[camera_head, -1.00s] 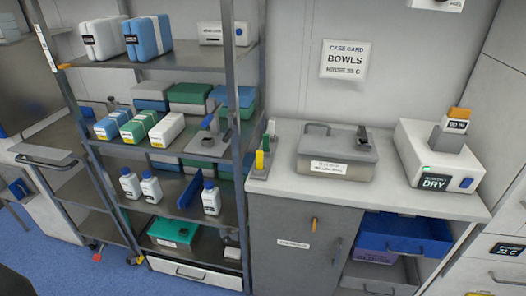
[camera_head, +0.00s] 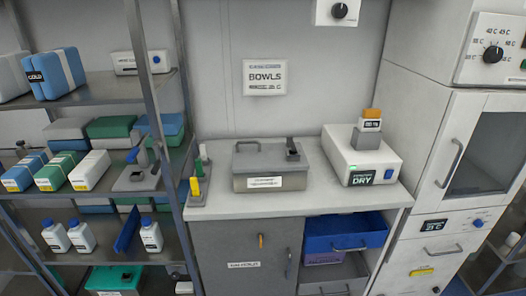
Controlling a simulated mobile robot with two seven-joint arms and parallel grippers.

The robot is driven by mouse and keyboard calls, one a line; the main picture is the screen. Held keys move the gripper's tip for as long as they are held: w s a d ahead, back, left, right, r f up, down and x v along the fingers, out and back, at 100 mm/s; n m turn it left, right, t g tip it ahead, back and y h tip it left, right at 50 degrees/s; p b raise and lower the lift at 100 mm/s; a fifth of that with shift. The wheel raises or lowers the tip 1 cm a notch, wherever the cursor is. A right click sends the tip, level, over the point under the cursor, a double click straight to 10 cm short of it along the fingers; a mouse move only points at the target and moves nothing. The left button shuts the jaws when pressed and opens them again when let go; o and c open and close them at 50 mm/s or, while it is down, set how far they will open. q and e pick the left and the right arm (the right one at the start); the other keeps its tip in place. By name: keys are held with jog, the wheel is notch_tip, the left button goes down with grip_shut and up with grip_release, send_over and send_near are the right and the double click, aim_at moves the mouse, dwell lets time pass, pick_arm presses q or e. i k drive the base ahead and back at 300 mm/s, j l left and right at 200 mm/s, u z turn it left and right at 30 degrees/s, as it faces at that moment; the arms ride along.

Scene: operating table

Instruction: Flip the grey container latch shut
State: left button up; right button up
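The grey container (camera_head: 268,168) stands on the white counter in the head view, with a white label on its front and a handle (camera_head: 262,144) on the left of its lid. Its dark latch (camera_head: 292,150) sits at the right of the lid and appears to stick up; its exact position is too small to tell. Neither of my grippers shows in the view.
The counter (camera_head: 225,208) has bare room in front of the container. A white device marked DRY (camera_head: 362,160) stands to the right, a small holder with yellow and green items (camera_head: 197,188) to the left. An open blue drawer (camera_head: 345,238) juts out below. A loaded shelf rack (camera_head: 110,95) stands left.

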aim_at(291, 147)
jog(key=i+l+z, duration=0.1)
jog(key=i+l, duration=0.15)
jog(key=l, duration=0.2)
jog(key=i+l+z, duration=0.1)
jog(key=i+l, duration=0.2)
jog(key=l, duration=0.15)
jog(key=i+l+z, duration=0.1)
jog(key=i+l, duration=0.2)
jog(key=l, duration=0.1)
